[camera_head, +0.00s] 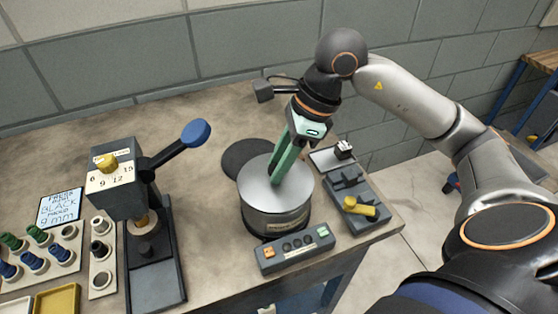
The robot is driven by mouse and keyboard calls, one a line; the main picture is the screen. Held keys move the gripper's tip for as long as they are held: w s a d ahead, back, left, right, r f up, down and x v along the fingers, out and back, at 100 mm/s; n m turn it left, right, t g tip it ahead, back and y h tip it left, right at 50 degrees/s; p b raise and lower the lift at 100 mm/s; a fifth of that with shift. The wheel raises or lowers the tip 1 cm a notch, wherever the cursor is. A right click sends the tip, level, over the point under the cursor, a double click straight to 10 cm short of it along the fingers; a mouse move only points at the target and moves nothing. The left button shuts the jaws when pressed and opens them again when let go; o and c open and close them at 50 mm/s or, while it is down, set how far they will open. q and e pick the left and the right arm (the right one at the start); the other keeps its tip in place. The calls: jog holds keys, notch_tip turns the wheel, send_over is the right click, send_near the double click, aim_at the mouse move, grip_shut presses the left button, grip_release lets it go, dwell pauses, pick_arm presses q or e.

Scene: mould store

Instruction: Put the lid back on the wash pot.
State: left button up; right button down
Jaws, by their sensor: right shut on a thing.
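The wash pot (276,222) is a grey metal cylinder with a small label on its front, standing near the front edge of the bench. The flat grey lid (257,187) is level over the pot's top and covers its opening. It looks flush with the rim, but I cannot tell whether a thin gap is left. My right gripper (279,178) points down from above with its green fingers shut at the lid's middle. The fingers hide the part they grip. My left gripper is not in view.
A dark round pad (240,158) lies behind the pot. A control box (295,250) with buttons stands close in front. A grey block with a yellow handle (360,208) is at right. A press with a blue-knobbed lever (195,133) stands at left, beside racks of stamps.

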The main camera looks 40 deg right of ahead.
dwell(0.6)
dwell(0.3)
jog(key=shift+c, duration=0.2)
grip_release()
dwell(0.3)
jog(key=shift+r+p, duration=2.55)
jog(key=shift+r, duration=1)
grip_shut()
